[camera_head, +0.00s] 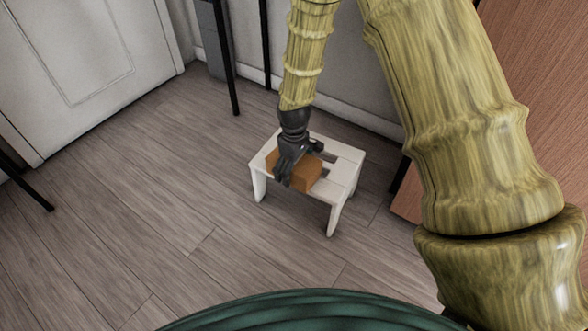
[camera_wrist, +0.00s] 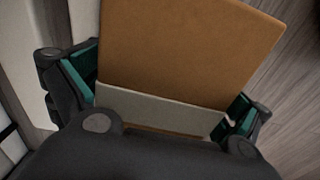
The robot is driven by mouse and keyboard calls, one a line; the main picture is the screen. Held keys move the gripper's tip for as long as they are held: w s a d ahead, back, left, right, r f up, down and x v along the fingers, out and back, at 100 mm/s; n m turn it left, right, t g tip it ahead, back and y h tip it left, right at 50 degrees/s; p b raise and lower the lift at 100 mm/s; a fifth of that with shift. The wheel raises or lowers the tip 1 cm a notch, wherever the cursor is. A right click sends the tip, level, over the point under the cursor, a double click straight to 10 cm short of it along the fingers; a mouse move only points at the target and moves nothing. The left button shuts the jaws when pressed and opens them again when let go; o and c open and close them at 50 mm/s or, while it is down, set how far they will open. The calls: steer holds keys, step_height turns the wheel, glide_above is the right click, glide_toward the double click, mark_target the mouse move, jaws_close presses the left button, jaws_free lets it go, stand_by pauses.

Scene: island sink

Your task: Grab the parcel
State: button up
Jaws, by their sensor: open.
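The parcel (camera_head: 304,174) is a brown box lying on a small white stool (camera_head: 347,170) on the floor. My gripper (camera_head: 298,166) is over the parcel, pointing down at it. In the wrist view the parcel (camera_wrist: 186,52) fills the upper middle, with a pale band across its near part. The gripper (camera_wrist: 160,102) is open there, with one green-padded finger on the left of the parcel and one on the right. I cannot tell whether either finger touches it. Part of the parcel is hidden behind the gripper body.
A white door (camera_head: 80,60) stands at the upper left. A brown wooden panel (camera_head: 535,70) is at the right, behind my arm. Thin black legs (camera_head: 228,70) stand by the wall behind the stool. The wooden floor (camera_head: 170,200) left of the stool is clear.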

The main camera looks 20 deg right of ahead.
steer(key=shift+r, duration=0.1)
steer(key=c, duration=1.1)
steer(key=shift+c, duration=0.2)
